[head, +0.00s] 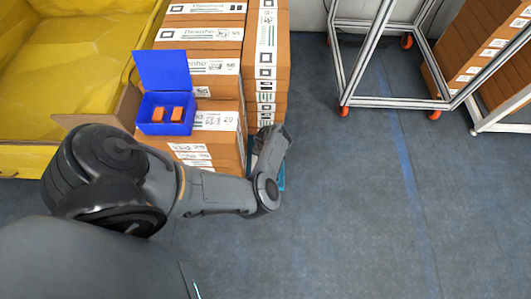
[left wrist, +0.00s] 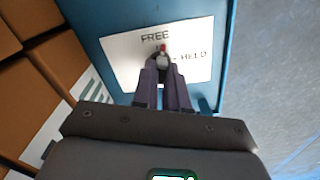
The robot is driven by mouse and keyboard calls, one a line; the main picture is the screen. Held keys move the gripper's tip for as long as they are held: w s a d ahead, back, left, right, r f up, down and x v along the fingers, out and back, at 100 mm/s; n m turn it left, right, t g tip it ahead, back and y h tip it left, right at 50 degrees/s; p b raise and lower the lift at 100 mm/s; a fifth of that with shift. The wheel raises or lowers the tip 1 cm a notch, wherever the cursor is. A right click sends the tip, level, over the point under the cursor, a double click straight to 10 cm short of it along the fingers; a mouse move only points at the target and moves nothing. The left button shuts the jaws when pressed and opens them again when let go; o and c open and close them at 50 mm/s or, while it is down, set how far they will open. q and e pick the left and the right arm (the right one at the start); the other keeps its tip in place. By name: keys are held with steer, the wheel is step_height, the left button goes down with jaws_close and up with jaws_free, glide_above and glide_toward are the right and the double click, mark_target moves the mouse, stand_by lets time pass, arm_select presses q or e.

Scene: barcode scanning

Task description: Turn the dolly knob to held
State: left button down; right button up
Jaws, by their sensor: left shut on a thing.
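The dolly knob (left wrist: 162,58) is small and grey-black with a red mark at its top. It sits on a white label (left wrist: 125,60) that reads FREE above and HELD to the right. The red mark is on the side of FREE. The label is on a blue panel of the dolly (left wrist: 90,14). My left gripper (left wrist: 163,72) is shut on the knob in the left wrist view. In the head view my left arm covers most of the dolly, and a blue edge of it (head: 281,178) shows. My right gripper is not in view.
Stacked brown boxes (head: 228,160) stand beside my left arm. An open blue case (head: 163,70) with two orange items lies on them. A yellow bin (head: 85,50) is at the left. A wheeled metal frame (head: 390,102) stands at the back right. The floor at right is clear.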

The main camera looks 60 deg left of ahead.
arm_select(q)
steer(key=m+p, duration=0.1)
steer(key=m, duration=0.1)
steer(key=m+p, duration=0.1)
steer(key=shift+r+m, duration=0.2)
steer(key=shift+m, duration=0.2)
steer(key=m+p, duration=0.1)
steer(key=m, duration=0.2)
steer(key=shift+m+p, duration=0.3)
steer(key=shift+p, duration=0.05)
steer(key=m+p, duration=0.1)
steer(key=m, duration=0.3)
steer(key=shift+p, duration=0.35)
steer(key=shift+f+m+p, duration=0.1)
steer(key=shift+m+p, duration=0.25)
steer(key=shift+m, duration=0.85)
steer(key=shift+w, duration=0.1)
steer(key=c, duration=1.2)
jaws_free()
steer(key=shift+o, duration=0.2)
